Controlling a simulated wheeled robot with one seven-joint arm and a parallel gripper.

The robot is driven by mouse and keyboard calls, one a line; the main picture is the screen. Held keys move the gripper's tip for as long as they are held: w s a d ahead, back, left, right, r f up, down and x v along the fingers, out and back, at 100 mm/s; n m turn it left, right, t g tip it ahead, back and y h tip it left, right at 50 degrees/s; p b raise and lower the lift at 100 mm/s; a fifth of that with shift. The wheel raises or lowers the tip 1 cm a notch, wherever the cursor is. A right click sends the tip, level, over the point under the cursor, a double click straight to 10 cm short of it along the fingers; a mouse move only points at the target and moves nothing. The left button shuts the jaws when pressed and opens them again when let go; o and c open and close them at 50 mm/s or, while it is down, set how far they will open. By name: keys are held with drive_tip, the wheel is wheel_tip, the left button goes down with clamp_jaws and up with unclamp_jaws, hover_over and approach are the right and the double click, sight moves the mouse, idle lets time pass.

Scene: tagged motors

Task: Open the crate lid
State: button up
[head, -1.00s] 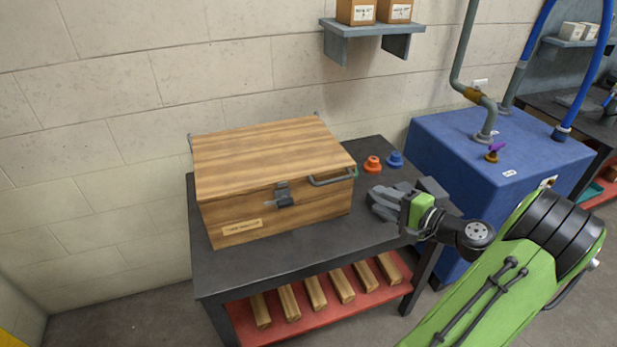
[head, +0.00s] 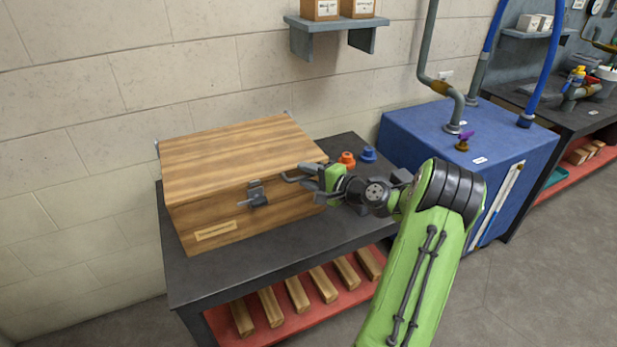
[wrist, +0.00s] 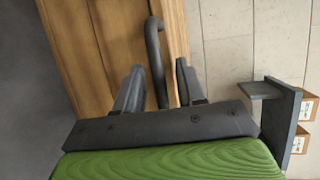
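The wooden crate (head: 220,223) stands on the dark table with its lid (head: 235,150) shut. A metal latch (head: 256,193) sits at the front middle, its lever pointing left. The grey bar handle (head: 288,179) is on the lid's front edge, right of the latch. My gripper (head: 306,178) is at this handle, partly covering it. In the wrist view the handle (wrist: 154,50) runs between the two fingers of my gripper (wrist: 159,66). The fingers are apart, with a gap visible on both sides of the bar.
The dark table (head: 215,272) has an orange knob (head: 346,160) and a blue knob (head: 368,154) behind my gripper. A blue cabinet (head: 420,130) with pipes stands to the right. A wall shelf (head: 330,25) with boxes hangs above. Wooden blocks lie on the red lower shelf.

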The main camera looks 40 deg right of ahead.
drive_tip(key=shift+c, duration=0.5)
clamp_jaws()
